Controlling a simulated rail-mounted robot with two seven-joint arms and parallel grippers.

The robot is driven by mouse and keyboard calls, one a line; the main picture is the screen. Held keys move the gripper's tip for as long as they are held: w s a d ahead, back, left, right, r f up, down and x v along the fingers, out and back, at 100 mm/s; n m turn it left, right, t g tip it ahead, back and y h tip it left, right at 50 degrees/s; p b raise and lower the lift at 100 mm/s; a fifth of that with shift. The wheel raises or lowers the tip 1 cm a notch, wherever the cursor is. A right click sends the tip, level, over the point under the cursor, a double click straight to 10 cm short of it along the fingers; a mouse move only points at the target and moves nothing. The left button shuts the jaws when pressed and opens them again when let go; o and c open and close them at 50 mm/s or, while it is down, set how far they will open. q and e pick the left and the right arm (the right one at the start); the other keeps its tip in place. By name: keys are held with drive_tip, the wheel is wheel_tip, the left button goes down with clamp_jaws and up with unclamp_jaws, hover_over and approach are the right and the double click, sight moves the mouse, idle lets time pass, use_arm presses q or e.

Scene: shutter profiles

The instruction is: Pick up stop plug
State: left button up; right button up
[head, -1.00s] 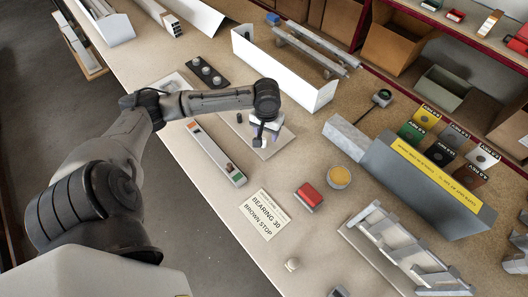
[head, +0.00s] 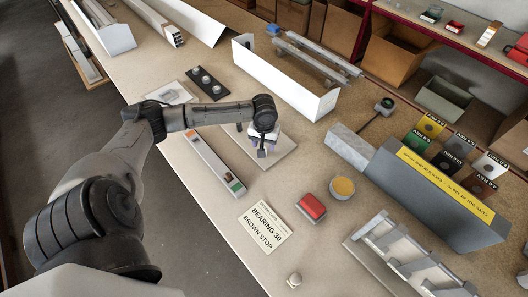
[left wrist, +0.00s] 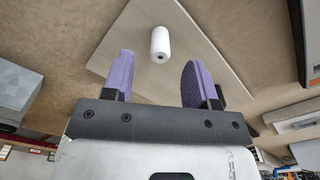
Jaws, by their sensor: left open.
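My left gripper (head: 262,150) points down over a pale board (head: 284,158) on the bench, its fingers spread with nothing between the tips. In the left wrist view the two purple fingers (left wrist: 160,82) stand apart. A small white cylinder (left wrist: 160,44) lies on the board (left wrist: 120,45), past the fingertips and in line with the gap between them. I cannot tell whether this cylinder is the stop plug. A card (head: 263,226) on the bench reads "BEARING 30 BROWN STOP". My right gripper is out of view.
A narrow tray (head: 212,160) with coloured ends lies left of the board. A red block (head: 312,207) and a yellow-topped round button (head: 342,188) stand to the right. A grey box (head: 435,190) with a yellow label and an open white channel (head: 270,75) flank the bench.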

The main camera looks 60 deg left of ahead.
use_arm(q)
drive_tip(key=shift+f+b, duration=0.4)
drive_tip(key=shift+f, duration=2.15)
drive_tip(key=shift+a, duration=0.1)
drive_tip(key=shift+c, duration=0.5)
clamp_jaws()
